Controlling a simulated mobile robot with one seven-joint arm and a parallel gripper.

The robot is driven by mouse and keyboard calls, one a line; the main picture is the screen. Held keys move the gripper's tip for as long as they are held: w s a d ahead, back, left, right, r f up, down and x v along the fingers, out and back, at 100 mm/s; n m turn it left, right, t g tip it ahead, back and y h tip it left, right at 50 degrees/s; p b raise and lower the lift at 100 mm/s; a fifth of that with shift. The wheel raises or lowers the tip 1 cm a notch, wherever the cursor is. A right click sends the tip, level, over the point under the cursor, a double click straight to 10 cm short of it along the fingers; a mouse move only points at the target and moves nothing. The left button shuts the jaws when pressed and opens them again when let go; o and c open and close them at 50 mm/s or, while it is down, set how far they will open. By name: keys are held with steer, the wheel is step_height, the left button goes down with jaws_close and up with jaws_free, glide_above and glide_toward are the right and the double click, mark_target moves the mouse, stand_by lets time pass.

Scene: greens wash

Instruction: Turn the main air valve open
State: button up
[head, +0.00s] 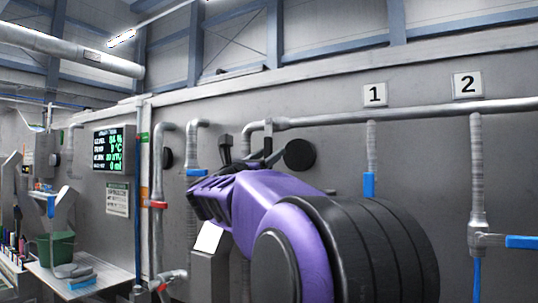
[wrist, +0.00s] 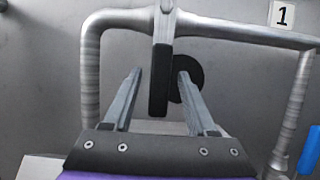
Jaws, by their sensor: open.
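In the wrist view, a lever with a black grip (wrist: 159,82), which I take to be the main air valve's handle, hangs down from a grey metal pipe (wrist: 225,32). My gripper (wrist: 160,73) is open, with one finger on each side of the black grip. Gaps show between the grip and both fingers, but I cannot tell how deep it sits between them. In the head view my gripper (head: 247,150) is up by the bend of the wall pipe (head: 410,112), and dark parts overlap there, so the handle is hard to make out.
A black disc (head: 299,154) is on the wall behind. Plates 1 (head: 375,95) and 2 (head: 467,85) mark drop pipes with blue handles (head: 369,185). Left are a red-handled pipe (head: 157,204), a screen (head: 114,149) and a counter with a green bin (head: 56,248).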

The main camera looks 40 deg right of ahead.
jaws_close()
stand_by(1.4)
